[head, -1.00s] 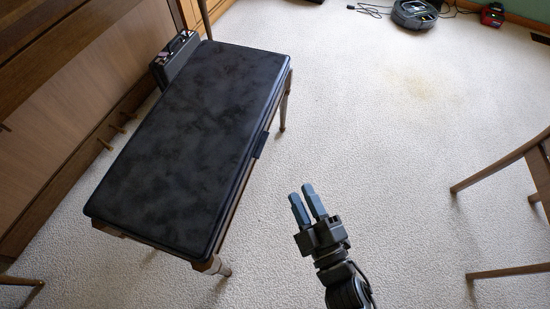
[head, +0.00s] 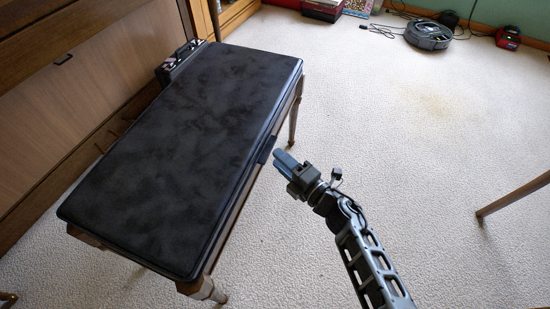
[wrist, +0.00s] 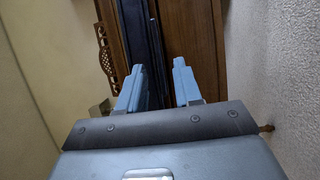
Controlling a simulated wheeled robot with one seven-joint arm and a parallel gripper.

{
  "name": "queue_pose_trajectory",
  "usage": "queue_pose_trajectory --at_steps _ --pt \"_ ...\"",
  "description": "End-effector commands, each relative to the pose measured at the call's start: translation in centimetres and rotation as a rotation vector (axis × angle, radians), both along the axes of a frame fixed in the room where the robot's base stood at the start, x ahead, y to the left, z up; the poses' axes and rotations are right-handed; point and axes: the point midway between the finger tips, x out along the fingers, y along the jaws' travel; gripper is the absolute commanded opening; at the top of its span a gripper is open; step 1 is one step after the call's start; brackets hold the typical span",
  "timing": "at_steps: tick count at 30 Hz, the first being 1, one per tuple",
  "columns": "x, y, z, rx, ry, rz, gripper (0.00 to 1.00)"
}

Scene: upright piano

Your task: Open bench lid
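The piano bench has a dark mottled lid (head: 185,135) lying flat and shut on its wooden frame (head: 240,205). A small dark tab (head: 266,149) sticks out from the middle of the lid's right long edge. My gripper (head: 279,160) is right beside this tab, pointing left at the bench edge. Whether it touches the tab cannot be told. In the wrist view, its two blue fingers (wrist: 156,85) are apart with nothing clearly held between them. The lid's dark edge (wrist: 135,35) and brown wood (wrist: 190,35) show ahead of them.
The wooden piano (head: 75,90) stands along the bench's left side. A dark case (head: 178,62) sits by the bench's far end. A robot vacuum (head: 428,35) and a red device (head: 508,38) lie far back. Carpet (head: 400,130) on the right is mostly clear.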

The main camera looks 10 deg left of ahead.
Motion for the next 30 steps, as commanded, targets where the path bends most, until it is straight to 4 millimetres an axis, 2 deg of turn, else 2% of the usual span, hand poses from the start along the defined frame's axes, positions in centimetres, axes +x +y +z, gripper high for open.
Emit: queue_pose_trajectory --at_steps 6,17,27,30 --pt "1.6 1.9 -0.2 0.0 0.0 0.0 0.34" --pt "2.0 2.2 0.0 0.001 0.001 -0.001 0.34" --pt "2.0 2.2 0.0 0.001 0.001 -0.001 0.01" --pt "2.0 2.2 0.0 0.001 0.001 -0.001 0.0"
